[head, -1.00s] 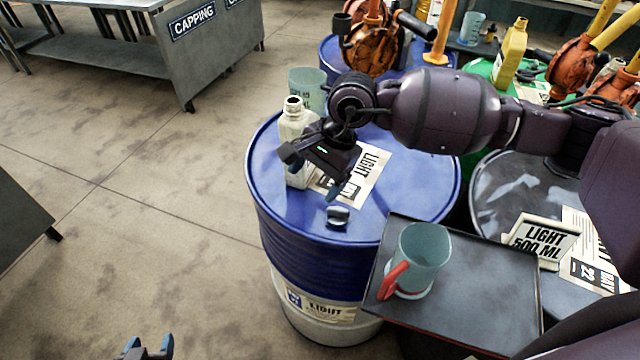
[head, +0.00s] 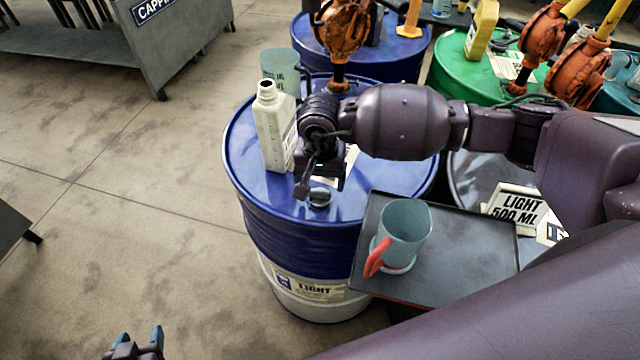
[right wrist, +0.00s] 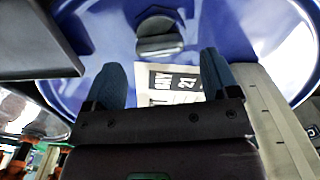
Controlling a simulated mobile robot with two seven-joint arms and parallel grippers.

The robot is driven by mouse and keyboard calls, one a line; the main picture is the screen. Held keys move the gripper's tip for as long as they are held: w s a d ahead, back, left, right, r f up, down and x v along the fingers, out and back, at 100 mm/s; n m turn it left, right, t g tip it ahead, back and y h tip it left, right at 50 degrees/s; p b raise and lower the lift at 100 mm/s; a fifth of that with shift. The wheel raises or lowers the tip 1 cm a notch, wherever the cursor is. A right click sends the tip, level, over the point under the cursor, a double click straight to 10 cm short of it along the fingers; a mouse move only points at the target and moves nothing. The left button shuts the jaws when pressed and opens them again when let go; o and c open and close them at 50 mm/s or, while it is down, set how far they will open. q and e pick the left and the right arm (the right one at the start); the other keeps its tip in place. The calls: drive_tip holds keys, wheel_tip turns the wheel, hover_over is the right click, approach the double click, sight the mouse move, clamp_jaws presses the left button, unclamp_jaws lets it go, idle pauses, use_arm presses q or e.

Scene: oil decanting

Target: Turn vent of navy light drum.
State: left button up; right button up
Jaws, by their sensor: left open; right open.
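The navy light drum (head: 290,243) stands upright, with a "LIGHT" label on its side. Its vent (head: 319,197) is a small dark cap with a raised grip on the lid near the front edge. In the right wrist view the vent (right wrist: 158,38) lies beyond my fingertips, between their lines. My right gripper (head: 318,186) is open and empty just above and behind the vent, pointing down; it also shows in the right wrist view (right wrist: 162,76). It appears apart from the vent. My left gripper (head: 138,338) is open and empty, low over the floor, far from the drum.
A cream bottle (head: 273,125) stands on the lid close left of my right gripper, with a translucent beaker (head: 280,68) behind. A dark tray (head: 465,265) at the drum's right holds a jug with a red handle (head: 405,228). A "LIGHT 500 ML" sign (head: 520,208) stands beyond.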

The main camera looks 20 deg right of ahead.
sight(320, 195)
drive_tip(key=shift+f, duration=1.4)
drive_tip(key=c, duration=0.9)
